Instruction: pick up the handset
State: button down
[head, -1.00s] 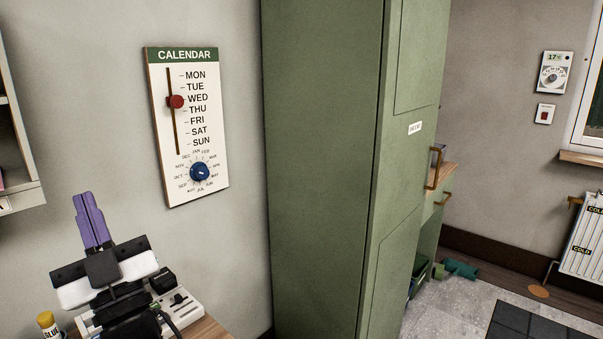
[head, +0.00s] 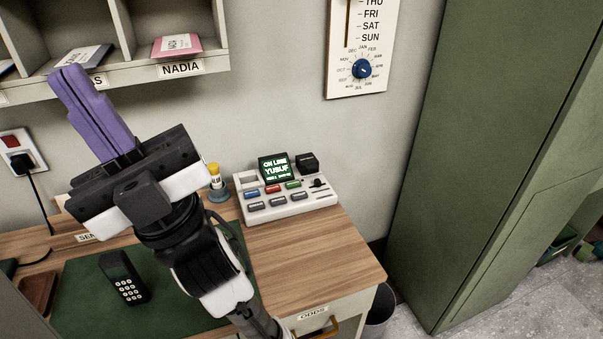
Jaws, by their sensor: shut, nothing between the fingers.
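A black handset (head: 123,278) with a keypad lies on the green mat (head: 75,319) on the wooden desk, at the lower left of the head view. Its keys face up. My gripper (head: 68,80) has purple fingers, which are shut together and empty. They point up and left, in front of the wall and the shelf. My arm crosses the desk to the right of the handset and covers part of the mat. The gripper appears clear of the handset.
A pale console (head: 287,203) with coloured buttons and a lit screen stands at the desk's back right, a glue bottle (head: 215,177) beside it. A shelf (head: 115,73) hangs above. A green cabinet (head: 480,150) stands right of the desk.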

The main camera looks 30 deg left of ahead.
aim_at(117, 266)
jog(key=u, duration=1.85)
jog(key=k+j+u, duration=0.3)
jog(key=k+j, duration=0.1)
jog(key=j, duration=0.05)
